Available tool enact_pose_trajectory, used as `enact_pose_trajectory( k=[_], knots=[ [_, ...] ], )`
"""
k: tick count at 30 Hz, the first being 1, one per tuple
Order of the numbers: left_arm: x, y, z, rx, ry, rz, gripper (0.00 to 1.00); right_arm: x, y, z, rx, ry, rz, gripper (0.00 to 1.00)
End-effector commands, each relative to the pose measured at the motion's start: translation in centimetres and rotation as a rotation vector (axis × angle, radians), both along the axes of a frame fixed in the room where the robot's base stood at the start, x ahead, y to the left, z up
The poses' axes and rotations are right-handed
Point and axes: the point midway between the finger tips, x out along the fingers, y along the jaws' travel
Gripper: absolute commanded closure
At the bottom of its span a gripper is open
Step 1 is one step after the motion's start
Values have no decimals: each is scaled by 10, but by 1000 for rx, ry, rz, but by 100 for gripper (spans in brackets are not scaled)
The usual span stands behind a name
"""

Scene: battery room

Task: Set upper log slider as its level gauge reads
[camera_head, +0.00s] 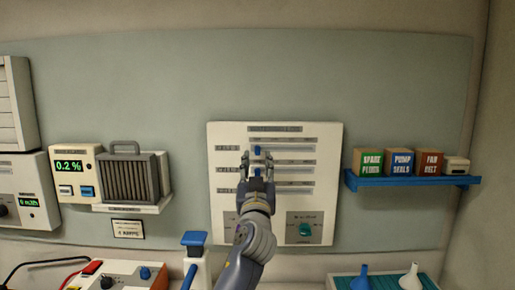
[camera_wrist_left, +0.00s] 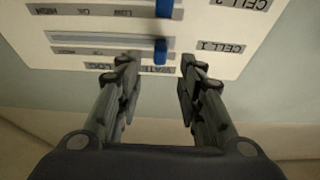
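The white log panel (camera_head: 275,135) is on the wall in the head view, with three horizontal slider rows. The upper slider's blue knob (camera_head: 257,150) sits left of the middle of its track. In the wrist view, which shows the panel upside down, this knob (camera_wrist_left: 161,51) is in the row labelled CELL 1. A second blue knob (camera_wrist_left: 164,8) is in the CELL 2 row. My left gripper (camera_head: 256,156) is open, its fingertips on either side of the upper knob in both views; contact cannot be told. My right gripper is not in view. I cannot identify the level gauge.
A blue shelf (camera_head: 412,182) with small boxes is right of the panel. A meter (camera_head: 69,172) showing 0.2 % and a grey finned unit (camera_head: 130,178) are on the left. Below are a blue-topped post (camera_head: 194,238), a red-and-white device (camera_head: 118,276) and a teal tray (camera_head: 428,281).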

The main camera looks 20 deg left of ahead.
Motion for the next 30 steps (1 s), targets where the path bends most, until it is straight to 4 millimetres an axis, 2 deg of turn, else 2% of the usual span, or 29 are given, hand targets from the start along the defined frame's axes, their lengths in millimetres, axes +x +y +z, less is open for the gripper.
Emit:
enact_pose_trajectory(
  k=[1,5,9,14,23,24,28,30],
  knots=[
    [8,2,7,2,2,2,65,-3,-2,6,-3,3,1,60],
    [24,7,13,2,2,2,65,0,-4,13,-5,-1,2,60],
    [36,11,17,0,1,1,65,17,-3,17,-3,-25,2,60],
    [44,13,19,1,0,1,65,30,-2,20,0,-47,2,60],
    [45,13,19,1,1,0,65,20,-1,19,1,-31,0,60],
    [45,13,19,1,1,0,70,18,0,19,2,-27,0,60],
    [45,13,19,1,1,0,99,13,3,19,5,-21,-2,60],
    [45,13,19,1,1,0,100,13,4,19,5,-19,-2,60]
  ],
)
